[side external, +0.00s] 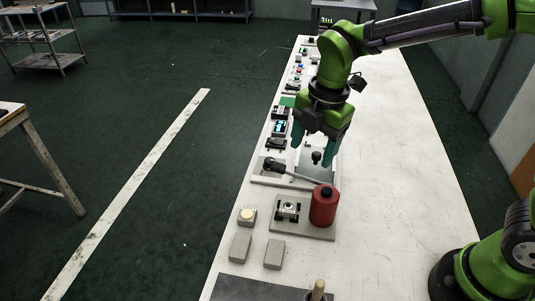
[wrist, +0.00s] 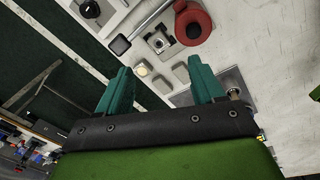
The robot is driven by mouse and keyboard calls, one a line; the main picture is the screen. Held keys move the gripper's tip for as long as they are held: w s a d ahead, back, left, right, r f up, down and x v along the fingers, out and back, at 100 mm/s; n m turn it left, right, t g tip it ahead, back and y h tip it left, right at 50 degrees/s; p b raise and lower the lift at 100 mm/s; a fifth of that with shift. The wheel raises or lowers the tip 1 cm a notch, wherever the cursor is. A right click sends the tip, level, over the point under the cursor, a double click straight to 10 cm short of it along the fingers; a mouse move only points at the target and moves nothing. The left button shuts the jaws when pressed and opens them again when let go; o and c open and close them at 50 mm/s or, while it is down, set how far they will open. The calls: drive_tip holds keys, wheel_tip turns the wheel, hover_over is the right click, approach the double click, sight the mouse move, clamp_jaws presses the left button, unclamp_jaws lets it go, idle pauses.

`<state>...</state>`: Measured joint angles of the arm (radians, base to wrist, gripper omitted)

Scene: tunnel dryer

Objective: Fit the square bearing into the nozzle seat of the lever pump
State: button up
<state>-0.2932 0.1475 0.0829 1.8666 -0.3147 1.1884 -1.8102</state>
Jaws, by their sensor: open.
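The lever pump's base plate (side external: 319,234) carries a red cylinder (side external: 323,207) and a metal block with a round opening (side external: 288,208), which looks like the seat. The block also shows in the wrist view (wrist: 159,42), as does the red cylinder (wrist: 208,23). A lever with a black end (side external: 274,166) reaches out over the bench. A small block with a round cream top (side external: 246,216) and two plain grey blocks (side external: 240,247) lie in front of the pump. I cannot tell for sure which is the square bearing. My gripper (side external: 314,160) is open and empty, above the bench behind the pump.
A plate with a black knob (side external: 316,157) lies behind the pump, under my gripper. Several small devices line the bench's left edge farther back. A dark mat (side external: 262,288) and a wooden-handled tool (side external: 318,290) are at the front. The bench's right side (side external: 405,190) is clear.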

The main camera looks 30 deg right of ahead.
drive_tip(key=s+d+r+m+t, duration=0.3)
drive_tip(key=s+d+m, duration=0.2)
drive_tip(key=m, duration=0.7)
drive_tip(key=s+d+r+m+t+y, duration=0.1)
drive_tip(key=s+d+r+m+t, duration=0.2)
drive_tip(key=m, duration=1)
drive_tip(key=s+d, duration=0.3)
drive_tip(key=s, duration=0.1)
drive_tip(key=shift+s, duration=0.2)
